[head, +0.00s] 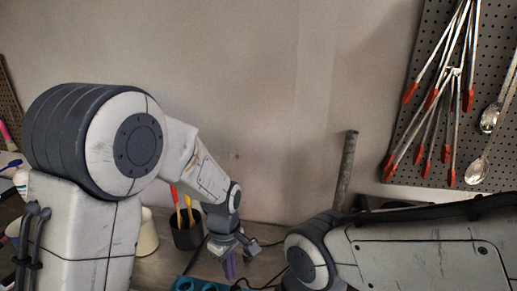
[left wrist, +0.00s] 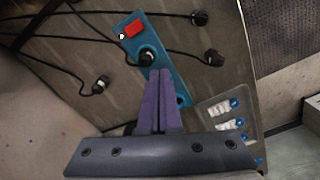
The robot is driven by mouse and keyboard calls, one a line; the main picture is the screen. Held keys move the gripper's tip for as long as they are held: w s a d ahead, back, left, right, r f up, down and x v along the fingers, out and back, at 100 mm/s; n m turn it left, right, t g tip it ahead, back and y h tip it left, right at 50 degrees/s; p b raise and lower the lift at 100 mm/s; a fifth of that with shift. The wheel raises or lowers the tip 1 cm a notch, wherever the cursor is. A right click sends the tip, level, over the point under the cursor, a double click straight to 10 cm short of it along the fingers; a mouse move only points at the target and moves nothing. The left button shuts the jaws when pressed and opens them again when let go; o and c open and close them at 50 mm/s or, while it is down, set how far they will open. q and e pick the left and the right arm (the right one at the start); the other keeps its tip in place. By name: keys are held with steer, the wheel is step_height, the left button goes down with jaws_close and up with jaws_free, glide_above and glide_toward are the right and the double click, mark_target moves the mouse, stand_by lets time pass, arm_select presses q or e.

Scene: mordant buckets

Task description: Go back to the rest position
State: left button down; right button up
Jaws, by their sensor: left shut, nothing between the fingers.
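My left gripper (head: 229,268) hangs fingers down over the back of the table in the head view. In the left wrist view its two purple fingers (left wrist: 160,74) are pressed together, with nothing between them. A blue power strip (left wrist: 180,90) with a red switch lies beyond the fingertips, partly hidden by them. It also shows at the bottom edge of the head view (head: 185,284). My right arm crosses the lower right of the head view; its gripper is out of the picture.
A dark cup (head: 187,236) with red and yellow-handled tools stands left of my left gripper. Black plugs (left wrist: 215,58) and cables lie around the strip. A tray (left wrist: 209,107) holds white blue-capped containers. Tongs (head: 455,75) hang on a pegboard (head: 415,135). A grey post (head: 346,170) rises at the back.

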arm_select(q)
steer(key=s+a+r+m+t, duration=0.3)
steer(key=s+a+m, duration=0.3)
steer(key=a+m, duration=0.5)
steer(key=s+d+m+g+b, duration=0.2)
steer(key=s+d+m+b, duration=0.4)
steer(key=s+d, duration=0.7)
steer(key=shift+s+d+m+g+h, duration=0.15)
steer(key=shift+s+m+g+h, duration=0.3)
steer(key=shift+m, duration=0.15)
